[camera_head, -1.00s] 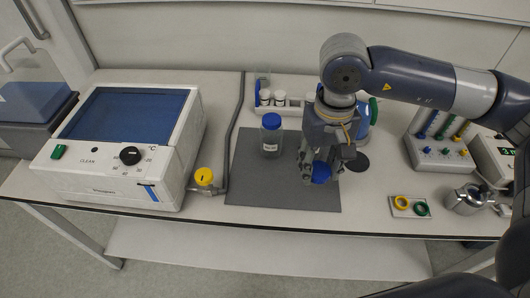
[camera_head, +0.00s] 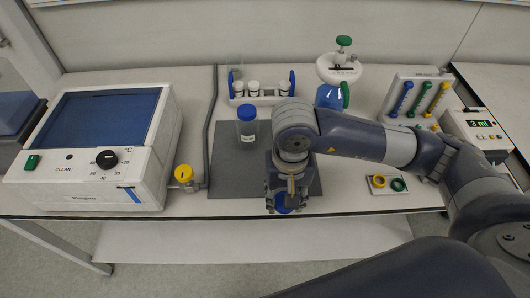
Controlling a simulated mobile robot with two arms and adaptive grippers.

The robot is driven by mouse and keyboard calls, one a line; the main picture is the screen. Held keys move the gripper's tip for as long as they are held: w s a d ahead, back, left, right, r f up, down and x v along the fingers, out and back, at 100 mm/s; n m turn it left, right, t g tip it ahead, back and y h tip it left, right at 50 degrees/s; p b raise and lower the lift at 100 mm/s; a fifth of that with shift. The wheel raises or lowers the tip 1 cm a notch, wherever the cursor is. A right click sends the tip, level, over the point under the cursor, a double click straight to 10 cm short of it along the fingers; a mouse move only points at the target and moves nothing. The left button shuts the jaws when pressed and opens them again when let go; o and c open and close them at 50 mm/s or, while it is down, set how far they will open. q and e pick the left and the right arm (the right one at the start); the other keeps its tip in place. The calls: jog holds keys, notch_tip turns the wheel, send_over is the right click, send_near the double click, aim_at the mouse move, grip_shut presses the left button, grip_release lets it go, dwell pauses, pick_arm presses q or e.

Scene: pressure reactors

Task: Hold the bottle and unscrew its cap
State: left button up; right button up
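My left gripper is out of view.
A white bath device (camera_head: 95,150) with a yellow-topped valve (camera_head: 184,174) stands at left. A vial rack (camera_head: 262,96) is behind the bottle. A blue flask (camera_head: 329,96), a syringe rack (camera_head: 417,98) and a 3 ml device (camera_head: 476,130) stand to the right. The mat's left front is clear.

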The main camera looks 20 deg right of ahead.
jog(key=w+d+p, duration=0.1)
jog(key=w, duration=0.4)
jog(key=w+d+f+p, duration=0.1)
jog(key=w, duration=0.4)
jog(key=w+d+p, duration=0.1)
jog(key=w, duration=0.4)
jog(key=shift+f, duration=0.2)
jog(key=shift+w+d+f+p, duration=0.1)
jog(key=shift+w+f+p, duration=0.15)
jog(key=shift+p, duration=0.25)
notch_tip(320, 180, down, 2)
jog(key=shift+f+p, duration=0.25)
jog(key=shift+p, duration=0.15)
jog(key=shift+f, duration=0.3)
jog(key=shift+f, duration=0.2)
jog(key=o, duration=1.2)
